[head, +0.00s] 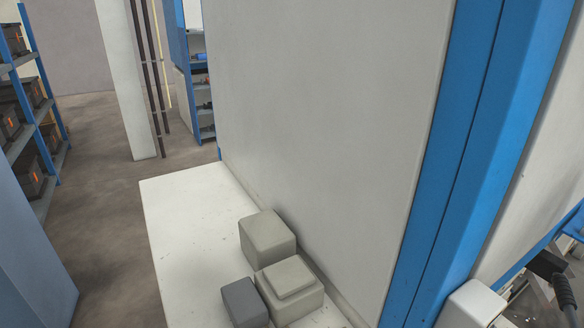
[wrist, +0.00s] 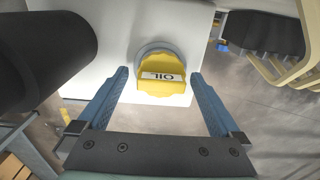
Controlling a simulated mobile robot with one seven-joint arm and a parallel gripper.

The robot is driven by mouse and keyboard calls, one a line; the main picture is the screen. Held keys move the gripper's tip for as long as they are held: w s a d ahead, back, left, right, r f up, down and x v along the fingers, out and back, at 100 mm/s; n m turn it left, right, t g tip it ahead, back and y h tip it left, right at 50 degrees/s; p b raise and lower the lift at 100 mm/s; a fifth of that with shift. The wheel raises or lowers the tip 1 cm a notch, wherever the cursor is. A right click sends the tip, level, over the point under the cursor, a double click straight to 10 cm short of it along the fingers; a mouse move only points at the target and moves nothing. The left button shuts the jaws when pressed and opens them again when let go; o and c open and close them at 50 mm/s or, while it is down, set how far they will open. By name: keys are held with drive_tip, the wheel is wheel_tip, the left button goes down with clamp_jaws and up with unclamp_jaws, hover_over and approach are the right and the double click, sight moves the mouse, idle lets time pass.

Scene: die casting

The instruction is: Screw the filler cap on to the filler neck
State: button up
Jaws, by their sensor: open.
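My gripper (wrist: 160,78) is open, with one blue finger on each side of the cap. Visible gaps lie between the fingers and the cap in the picture. Neither the cap nor the neck shows in the head view.
In the wrist view a thick black cylinder (wrist: 40,60) stands close on the left. Another dark cylinder (wrist: 262,32) and tan bars (wrist: 290,60) are at the upper right. The head view shows grey boxes (head: 267,238) on a white ledge (head: 185,230) beside a blue post (head: 460,140).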

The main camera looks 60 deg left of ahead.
wheel_tip(320, 180, up, 13)
idle(0.6)
idle(0.7)
